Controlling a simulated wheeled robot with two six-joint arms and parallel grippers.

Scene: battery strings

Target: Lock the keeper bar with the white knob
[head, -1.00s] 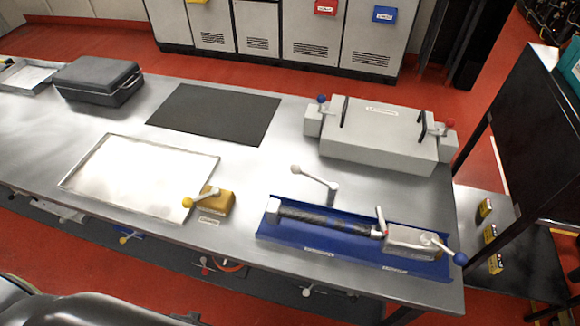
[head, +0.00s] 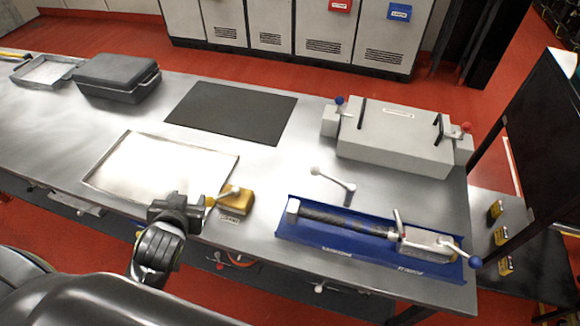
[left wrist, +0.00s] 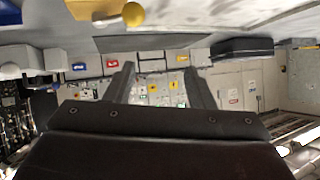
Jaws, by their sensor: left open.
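A lever with a white knob (head: 315,170) stands on the table behind the blue tray, with its pivot post at its right end. I cannot tell for certain which part is the keeper bar. The blue tray (head: 325,241) holds a dark rod, a grey clamp block (head: 428,240) and a lever with a blue knob (head: 475,262). My left gripper (head: 182,203) is over the table's front edge, left of the yellow block (head: 238,202), well left of the white knob. In the left wrist view its two fingers (left wrist: 161,80) are apart and empty. My right gripper is out of view.
The yellow block's yellow knob (left wrist: 133,14) is near my left gripper. A grey box (head: 393,140) with red and blue knobs stands behind the blue tray. A shallow tray (head: 110,197), black mat (head: 230,112) and dark case (head: 118,77) lie to the left.

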